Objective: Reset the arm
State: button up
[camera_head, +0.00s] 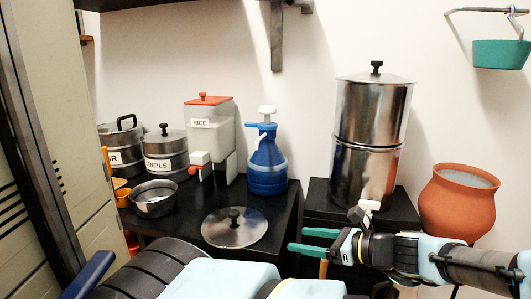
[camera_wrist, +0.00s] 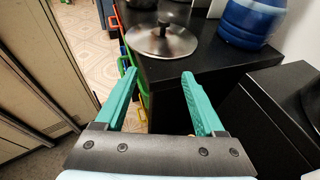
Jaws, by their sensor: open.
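My gripper (camera_head: 302,240) reaches in from the right in the head view. Its two green fingers are apart with nothing between them. In the wrist view the open gripper (camera_wrist: 160,88) points toward the black counter's edge and the gap beside it. It is just right of the black counter (camera_head: 270,225) and in front of the lower black stand that bears the tall steel water filter (camera_head: 370,130). It touches no object that I can see.
On the counter are a steel lid (camera_head: 234,232), a steel pot (camera_head: 154,203), labelled canisters (camera_head: 165,155), a rice dispenser (camera_head: 208,135) and a blue jug (camera_head: 266,160). A clay pot (camera_head: 458,205) stands right, behind my arm. Beige cabinets (camera_head: 60,130) stand left. Tiled floor (camera_wrist: 85,25) is free.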

jog(key=s+a+f+n+g+h+p, duration=0.1)
jog(key=s+a+n+g+h+p, duration=0.3)
jog(key=a+n+g, duration=0.65)
jog(key=w+a+r+n+t+h+p, duration=0.1)
jog(key=a+r+n+t+h+p, duration=0.1)
jog(key=r+n, duration=0.4)
jog(key=w+a+r+n+t+h+p, duration=0.1)
jog(key=w+a+r+n+h+p, duration=0.1)
jog(key=a+r+n+h+p, duration=0.2)
notch_tip(320, 180, up, 8)
jog(key=n+h, duration=0.1)
jog(key=n, duration=0.2)
jog(key=shift+w+f+t+h, duration=0.2)
jog(key=shift+w+t+h, duration=0.1)
jog(key=shift+t+h, duration=0.1)
